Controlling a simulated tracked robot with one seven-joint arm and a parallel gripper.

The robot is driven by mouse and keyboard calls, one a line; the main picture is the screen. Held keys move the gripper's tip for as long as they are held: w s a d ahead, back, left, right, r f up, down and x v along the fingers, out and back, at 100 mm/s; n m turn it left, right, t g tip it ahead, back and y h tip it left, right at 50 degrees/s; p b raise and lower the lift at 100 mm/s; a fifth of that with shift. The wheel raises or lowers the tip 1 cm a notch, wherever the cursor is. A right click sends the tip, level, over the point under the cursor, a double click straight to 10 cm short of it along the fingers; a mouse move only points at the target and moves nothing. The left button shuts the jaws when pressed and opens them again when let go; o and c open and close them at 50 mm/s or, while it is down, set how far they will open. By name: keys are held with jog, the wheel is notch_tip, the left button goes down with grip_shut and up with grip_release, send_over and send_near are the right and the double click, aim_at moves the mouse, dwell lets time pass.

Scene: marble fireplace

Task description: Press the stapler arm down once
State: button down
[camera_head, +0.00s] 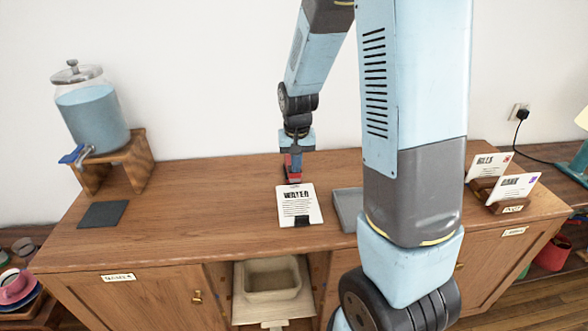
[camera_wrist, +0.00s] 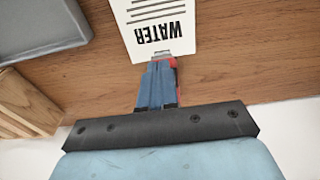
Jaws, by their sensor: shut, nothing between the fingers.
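The stapler (camera_head: 295,170) is a small red object on the wooden cabinet top, at the far edge of the white WATER sheet (camera_head: 299,208). Most of it is hidden by my gripper (camera_head: 293,153). In the wrist view only a red edge of the stapler (camera_wrist: 177,64) and a grey metal tip by the WATER sheet (camera_wrist: 160,30) show. My gripper (camera_wrist: 158,72) is shut, with its blue fingers pointing down right over the stapler. They overlap it in both views; I cannot tell whether they touch it or how far its arm is down.
A grey tray (camera_head: 346,204) lies right of the sheet. A glass water dispenser (camera_head: 92,117) on a wooden stand and a dark mat (camera_head: 103,214) are at the left. Letter holders (camera_head: 507,206) stand at the right. The top between mat and sheet is clear.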

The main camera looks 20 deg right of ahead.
notch_tip(320, 180, up, 11)
jog(key=s, duration=0.1)
jog(key=shift+a, duration=0.15)
dwell(0.9)
jog(key=s+r+t, duration=0.1)
jog(key=s+r, duration=0.3)
jog(key=s, duration=0.3)
jog(key=s+r+n+t, duration=0.1)
jog(key=s+r+t, duration=0.1)
jog(key=s+r, duration=0.2)
jog(key=s+r+n+t, duration=0.1)
jog(key=s+r, duration=0.3)
jog(key=s, duration=0.6)
jog(key=shift+s+d, duration=0.2)
jog(key=shift+s, duration=0.05)
dwell(0.3)
